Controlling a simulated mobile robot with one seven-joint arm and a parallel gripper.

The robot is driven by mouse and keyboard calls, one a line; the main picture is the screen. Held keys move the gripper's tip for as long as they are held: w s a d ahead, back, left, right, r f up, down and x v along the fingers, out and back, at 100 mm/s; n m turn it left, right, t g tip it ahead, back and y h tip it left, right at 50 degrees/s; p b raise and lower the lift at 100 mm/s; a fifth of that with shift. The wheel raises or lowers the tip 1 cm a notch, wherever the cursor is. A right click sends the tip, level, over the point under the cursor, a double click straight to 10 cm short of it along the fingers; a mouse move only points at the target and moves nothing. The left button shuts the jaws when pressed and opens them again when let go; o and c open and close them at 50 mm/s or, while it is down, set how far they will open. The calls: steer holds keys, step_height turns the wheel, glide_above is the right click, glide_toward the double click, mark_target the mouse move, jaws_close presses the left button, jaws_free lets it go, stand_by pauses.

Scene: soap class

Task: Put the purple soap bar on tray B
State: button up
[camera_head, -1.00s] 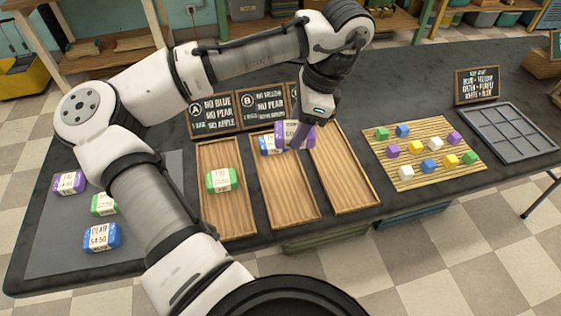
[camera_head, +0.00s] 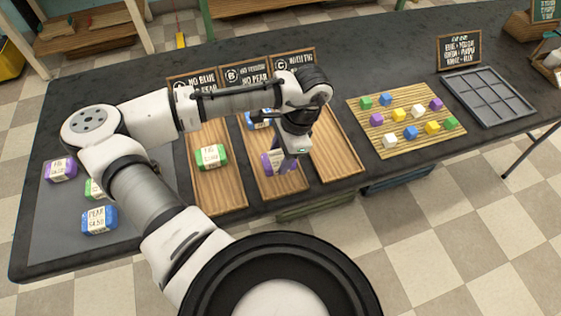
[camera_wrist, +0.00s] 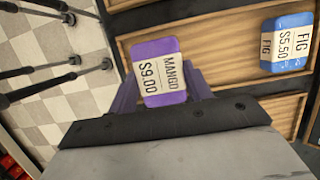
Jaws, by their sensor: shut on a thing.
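My gripper (camera_head: 284,160) is shut on a purple soap bar (camera_head: 270,164) over the front half of tray B (camera_head: 284,190), the middle wooden tray. In the wrist view the held bar (camera_wrist: 160,72) reads MANGO $9.00 and sits between the two fingers. I cannot tell whether it touches the tray floor. A blue soap bar (camera_head: 258,120) lies at the back of tray B, partly hidden by my arm; in the wrist view its label (camera_wrist: 284,45) reads FIG $5.50. Another purple soap bar (camera_head: 60,169) lies on the grey mat at the left.
A green bar (camera_head: 211,157) lies in tray A (camera_head: 225,195). Tray C (camera_head: 338,160) looks empty. Signs stand behind the trays. A green bar and a blue bar (camera_head: 98,220) lie on the mat. A bamboo mat of colored cubes (camera_head: 405,145) and a grey divided tray (camera_head: 487,95) are right.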

steer(key=shift+f, duration=2.2)
steer(key=shift+f, duration=0.15)
steer(key=o, duration=1)
steer(key=shift+o, duration=0.2)
steer(key=b+v, duration=0.1)
steer(key=v, duration=1.1)
steer(key=shift+r, duration=0.2)
